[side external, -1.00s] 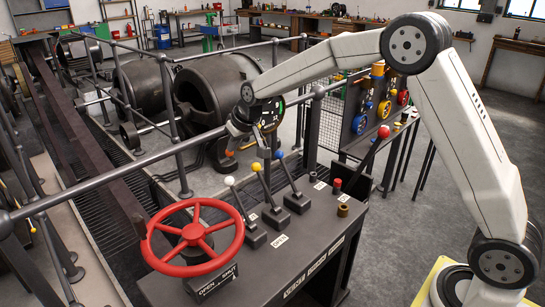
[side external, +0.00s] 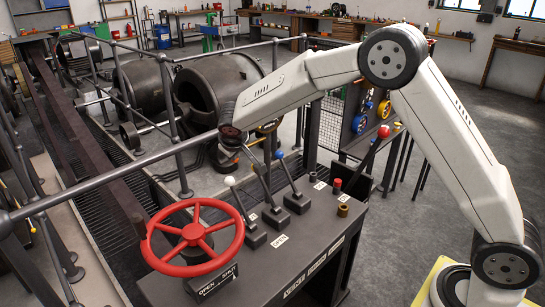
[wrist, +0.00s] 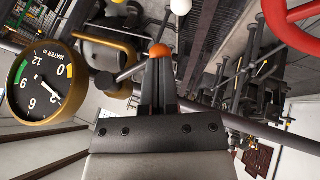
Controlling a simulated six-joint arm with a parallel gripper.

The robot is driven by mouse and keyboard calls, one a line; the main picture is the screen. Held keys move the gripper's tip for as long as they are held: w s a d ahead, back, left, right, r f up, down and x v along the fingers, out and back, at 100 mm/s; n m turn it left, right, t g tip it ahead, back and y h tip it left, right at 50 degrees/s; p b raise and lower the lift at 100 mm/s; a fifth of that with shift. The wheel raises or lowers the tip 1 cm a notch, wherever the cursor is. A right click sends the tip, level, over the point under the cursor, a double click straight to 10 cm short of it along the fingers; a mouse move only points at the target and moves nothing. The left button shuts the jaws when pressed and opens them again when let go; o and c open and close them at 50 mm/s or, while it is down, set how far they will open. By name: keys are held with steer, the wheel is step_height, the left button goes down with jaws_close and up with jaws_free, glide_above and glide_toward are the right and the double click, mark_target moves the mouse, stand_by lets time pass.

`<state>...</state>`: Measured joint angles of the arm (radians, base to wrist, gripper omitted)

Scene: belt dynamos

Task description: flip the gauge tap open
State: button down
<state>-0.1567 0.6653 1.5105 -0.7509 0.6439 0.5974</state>
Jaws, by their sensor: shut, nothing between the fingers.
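The gauge (wrist: 38,82) is a black dial with a brass rim, lettered WATER, at the left of the wrist view. In the side view, only part of its rim (side external: 268,127) shows past my wrist. Beside it, the gauge tap's brass body (wrist: 106,84) carries a thin grey lever (wrist: 131,71) that ends in an orange knob (wrist: 160,50). The lever slants from the body toward my fingers. My gripper (wrist: 160,62) is shut and empty, its fingertips overlapping the knob in view. I cannot tell whether they touch it.
A red handwheel (side external: 194,238) stands on the dark control bench (side external: 295,250). Levers with white (side external: 229,181) and blue (side external: 279,154) knobs rise near my gripper. A grey rail (side external: 120,168) crosses behind, and a red-knobbed lever (side external: 383,131) stands to the right.

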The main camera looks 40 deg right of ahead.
steer(key=shift+d+f+n+t+h, duration=0.2)
steer(key=shift+d+f+n+h, duration=0.35)
steer(key=shift+h, duration=0.7)
steer(key=shift+d+f+n+t+h, duration=0.25)
steer(key=shift+d+f+h, duration=0.4)
steer(key=shift+h, duration=0.65)
steer(key=shift+d+f+n+t+h, duration=0.15)
steer(key=shift+d+f+n+h, duration=0.25)
steer(key=shift+f+h, duration=0.65)
steer(key=shift+r, duration=0.2)
steer(key=f+v, duration=0.1)
steer(key=v, duration=1.3)
steer(key=shift+a, duration=0.4)
